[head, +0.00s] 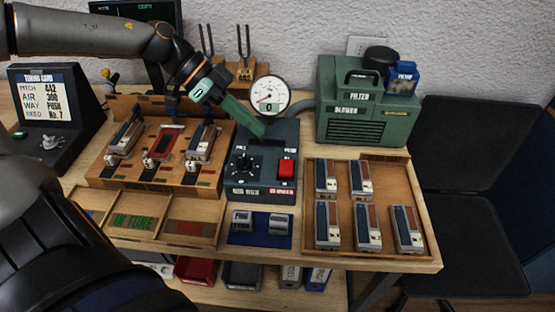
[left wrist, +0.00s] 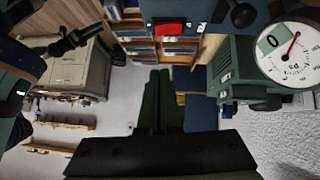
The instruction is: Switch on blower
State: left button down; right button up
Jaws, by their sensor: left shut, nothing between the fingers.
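The control box (head: 262,190) is dark, with a black knob (head: 242,165) on its left and a red rocker switch (head: 286,168) above a label reading BLOWER. The red switch also shows in the left wrist view (left wrist: 170,27), at the top. The green blower (head: 350,132) stands behind and to the right of the box. My left gripper (head: 262,134) reaches in from the upper left, with its green fingers shut and empty, over the back part of the box. It appears apart from the switch. In the left wrist view its fingers (left wrist: 160,95) lie together.
A round gauge (head: 269,95) stands behind the box, close to my left fingers. A wooden rack (head: 100,180) with reed parts is at left. A wooden tray (head: 386,190) with several blocks is at right. A blue mat (head: 260,240) lies in front of the box.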

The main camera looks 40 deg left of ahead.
aim_at(291, 172)
pick_arm(q)
jog(key=b+x, duration=0.1)
jog(key=x, duration=0.5)
jog(key=shift+d+f, duration=0.2)
jog(key=shift+f, duration=0.15)
jog(key=f, duration=0.3)
jog(key=shift+d+b, duration=0.25)
jog(key=shift+b, duration=0.15)
jog(key=shift+f, duration=0.5)
pick_arm(e)
jog(key=shift+w+a+f, duration=0.4)
jog(key=shift+a+f, duration=0.1)
jog(key=shift+a, duration=0.1)
jog(key=shift+d, duration=0.1)
